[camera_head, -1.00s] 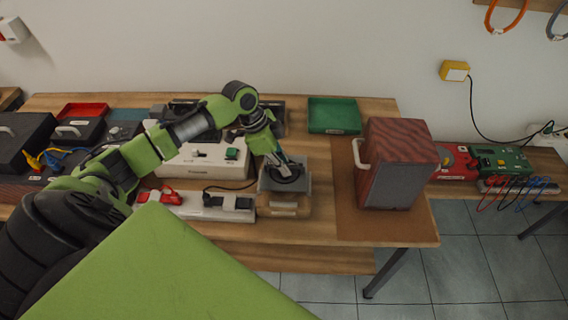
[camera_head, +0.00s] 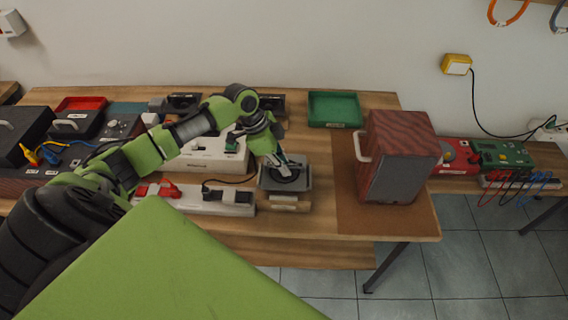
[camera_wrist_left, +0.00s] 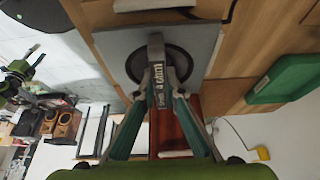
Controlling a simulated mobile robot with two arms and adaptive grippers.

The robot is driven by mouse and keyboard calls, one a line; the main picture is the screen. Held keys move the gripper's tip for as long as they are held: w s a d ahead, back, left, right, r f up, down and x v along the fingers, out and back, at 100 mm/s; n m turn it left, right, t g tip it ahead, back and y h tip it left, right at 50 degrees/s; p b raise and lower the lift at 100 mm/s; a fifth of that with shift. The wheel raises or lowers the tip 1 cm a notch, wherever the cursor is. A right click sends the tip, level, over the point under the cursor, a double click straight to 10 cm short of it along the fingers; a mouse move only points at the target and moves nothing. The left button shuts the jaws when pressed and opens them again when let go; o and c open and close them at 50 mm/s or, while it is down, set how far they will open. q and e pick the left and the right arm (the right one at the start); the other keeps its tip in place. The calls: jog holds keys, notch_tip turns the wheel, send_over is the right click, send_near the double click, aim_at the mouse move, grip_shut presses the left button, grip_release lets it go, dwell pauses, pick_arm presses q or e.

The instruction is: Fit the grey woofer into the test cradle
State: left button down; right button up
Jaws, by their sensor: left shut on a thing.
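The woofer (camera_head: 287,178) is a dark round cone that lies in the top of the grey test cradle (camera_head: 300,185) near the table's front edge. In the left wrist view the woofer (camera_wrist_left: 183,66) sits over the opening of the flat grey cradle top (camera_wrist_left: 119,48). My left gripper (camera_head: 281,168) reaches down from the left arm; its fingers (camera_wrist_left: 158,78) are shut on a dark labelled bar that stands up across the woofer. Whether the woofer is fully seated is hard to tell.
A wood-grain speaker cabinet (camera_head: 402,148) stands on a brown mat (camera_head: 345,215) to the right. A green tray (camera_head: 334,108) is behind. A white unit (camera_head: 212,158) and a power strip (camera_head: 206,203) lie left of the cradle. Bare table shows between cradle and mat.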

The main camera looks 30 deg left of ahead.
pick_arm(q)
jog(key=shift+w+f+b, duration=0.1)
jog(key=shift+f+b, duration=0.35)
jog(key=shift+f, duration=0.5)
jog(key=shift+f, duration=0.1)
jog(key=c, duration=2)
grip_release()
jog(key=shift+c, duration=0.2)
jog(key=shift+s+f, duration=0.15)
jog(key=shift+s, duration=0.05)
jog(key=v, duration=1.2)
jog(key=shift+d, duration=0.1)
jog(key=shift+r, duration=0.25)
notch_tip(320, 180, up, 8)
jog(key=p, duration=0.8)
jog(key=shift+p, duration=0.35)
